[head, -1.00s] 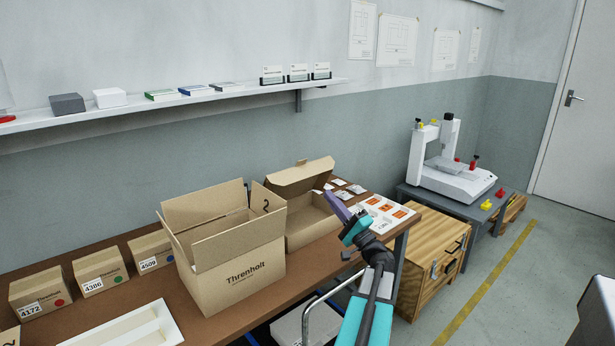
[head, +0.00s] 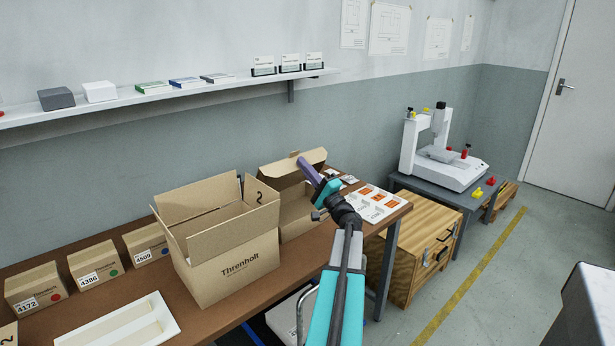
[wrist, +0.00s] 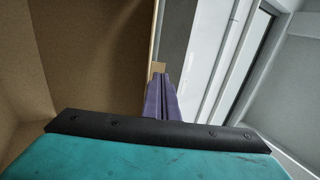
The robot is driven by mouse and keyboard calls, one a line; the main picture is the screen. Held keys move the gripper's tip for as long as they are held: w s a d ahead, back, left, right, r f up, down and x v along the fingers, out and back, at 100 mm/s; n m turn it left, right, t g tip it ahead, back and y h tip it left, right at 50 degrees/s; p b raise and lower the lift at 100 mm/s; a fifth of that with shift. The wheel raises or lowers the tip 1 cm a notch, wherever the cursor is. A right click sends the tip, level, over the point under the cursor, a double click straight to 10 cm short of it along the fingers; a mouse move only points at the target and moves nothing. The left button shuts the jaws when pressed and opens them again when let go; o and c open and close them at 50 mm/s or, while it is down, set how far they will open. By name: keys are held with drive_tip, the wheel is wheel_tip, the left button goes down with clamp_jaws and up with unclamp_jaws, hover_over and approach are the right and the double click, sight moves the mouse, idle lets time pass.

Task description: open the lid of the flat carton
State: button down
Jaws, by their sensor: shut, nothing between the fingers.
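The flat carton (head: 296,217) is plain brown cardboard and stands on the bench behind the large Threnholt box. Its lid (head: 280,168) is raised at the back, with a flap along its top edge, and the inside of the carton shows. My gripper (head: 303,162) has its purple fingers shut and empty, reaching over the carton to the lid's right part. In the wrist view the closed fingers (wrist: 160,98) are beside a brown cardboard panel (wrist: 95,55), near its edge. I cannot tell whether they touch it. My gripper and arm hide part of the carton's right side.
The open Threnholt box (head: 235,265) stands close in front and left of the carton. A white sheet with orange labels (head: 376,203) lies to the right. Small cartons (head: 95,262) and a white tray (head: 120,325) are at the left. A shelf (head: 180,96) runs along the wall.

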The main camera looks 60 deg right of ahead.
drive_tip(key=shift+x, duration=1.4)
